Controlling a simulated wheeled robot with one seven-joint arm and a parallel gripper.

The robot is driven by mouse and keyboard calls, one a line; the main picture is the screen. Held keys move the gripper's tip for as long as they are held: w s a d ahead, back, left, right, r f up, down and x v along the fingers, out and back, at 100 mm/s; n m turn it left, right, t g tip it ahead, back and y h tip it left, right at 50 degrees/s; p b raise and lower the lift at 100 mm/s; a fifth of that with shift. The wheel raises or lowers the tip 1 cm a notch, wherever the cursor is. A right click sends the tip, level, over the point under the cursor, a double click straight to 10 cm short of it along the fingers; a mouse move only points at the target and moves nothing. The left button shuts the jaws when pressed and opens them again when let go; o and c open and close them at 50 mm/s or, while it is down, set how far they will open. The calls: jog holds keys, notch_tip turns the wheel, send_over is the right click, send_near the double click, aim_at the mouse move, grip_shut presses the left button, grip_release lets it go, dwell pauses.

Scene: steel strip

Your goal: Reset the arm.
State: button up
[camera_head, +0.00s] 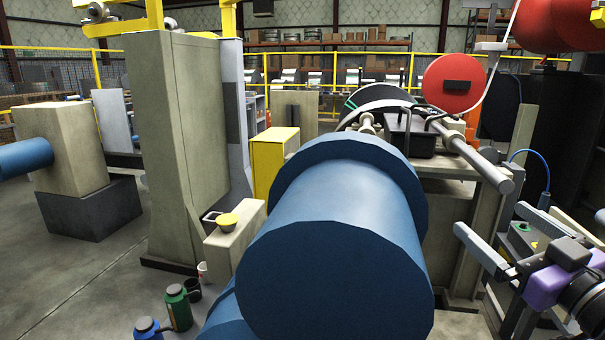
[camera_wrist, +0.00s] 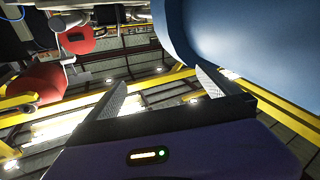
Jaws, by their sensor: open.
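My gripper (camera_head: 490,218) is at the lower right of the head view, with its purple body behind it. Its two grey fingers are spread apart and point up and to the left, with nothing between them. In the wrist view my gripper (camera_wrist: 160,80) also shows both ridged fingers apart and empty. The wrist view looks up toward the roof beams. Most of my arm lies outside the head view.
A large blue cylinder (camera_head: 335,245) fills the middle, left of my gripper; it also shows in the wrist view (camera_wrist: 255,45). A machine bench with a black bin (camera_head: 409,139) and red reel (camera_head: 452,84) stands behind. Green (camera_head: 178,308) and blue-topped containers stand on the floor.

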jog(key=s+a+f+m+g+h, duration=0.1)
jog(key=s+a+f, duration=0.3)
jog(key=s+f, duration=0.5)
jog(key=s+a+f+m+g, duration=0.1)
jog(key=s+a+f+g, duration=0.1)
jog(key=s+a+f, duration=0.3)
jog(key=s+a+f+m+g+h, duration=0.1)
jog(key=s+a+f, duration=0.3)
jog(key=s+f, duration=1)
jog(key=s, duration=1)
jog(key=shift+s+a+m+h, duration=0.3)
jog(key=shift+s+m, duration=0.05)
jog(key=shift+m, duration=0.05)
